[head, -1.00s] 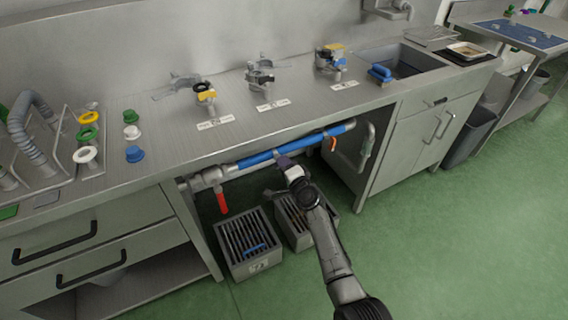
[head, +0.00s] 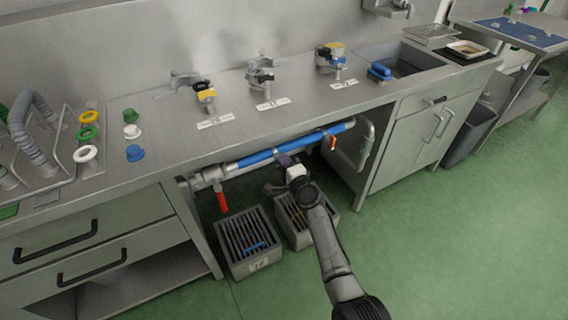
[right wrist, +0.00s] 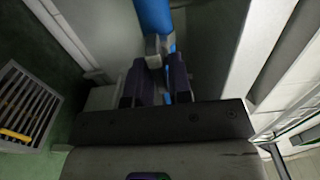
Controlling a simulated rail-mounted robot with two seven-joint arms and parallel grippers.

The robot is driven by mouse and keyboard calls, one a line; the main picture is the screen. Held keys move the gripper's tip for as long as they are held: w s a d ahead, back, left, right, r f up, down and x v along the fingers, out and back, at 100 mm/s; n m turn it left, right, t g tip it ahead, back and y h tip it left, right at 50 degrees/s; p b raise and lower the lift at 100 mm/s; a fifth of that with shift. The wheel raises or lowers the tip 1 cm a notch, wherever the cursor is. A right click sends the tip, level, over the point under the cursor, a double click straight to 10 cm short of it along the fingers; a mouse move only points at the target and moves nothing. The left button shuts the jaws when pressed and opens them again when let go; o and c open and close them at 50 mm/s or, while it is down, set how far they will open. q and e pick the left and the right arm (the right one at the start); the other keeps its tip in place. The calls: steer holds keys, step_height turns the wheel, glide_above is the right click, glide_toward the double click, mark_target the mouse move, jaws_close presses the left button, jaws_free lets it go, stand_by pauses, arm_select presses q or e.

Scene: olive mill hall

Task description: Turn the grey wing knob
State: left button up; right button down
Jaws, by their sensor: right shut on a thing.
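The grey wing knob (right wrist: 153,50) sits on the blue pipe (right wrist: 154,14) in the right wrist view, between the tips of my dark purple fingers. My right gripper (right wrist: 157,68) is shut on it. In the head view my right gripper (head: 284,160) is under the counter, against the blue pipe (head: 258,157), and it hides the knob there. How far the knob is turned I cannot tell. My left gripper is not in view.
A red lever (head: 223,201) hangs from the pipe's left end and an orange lever (head: 333,143) near its right end. Two slatted grey boxes (head: 236,270) stand on the floor below. The counter edge (head: 300,131) overhangs the pipe. Green floor (head: 450,240) at right is clear.

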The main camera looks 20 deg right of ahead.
steer(key=c, duration=1.2)
jaws_free()
steer(key=s+d+p, duration=0.1)
steer(key=s+p, duration=0.4)
steer(key=s, duration=0.8)
steer(key=shift+s+d+p, duration=0.3)
steer(key=shift+s, duration=0.05)
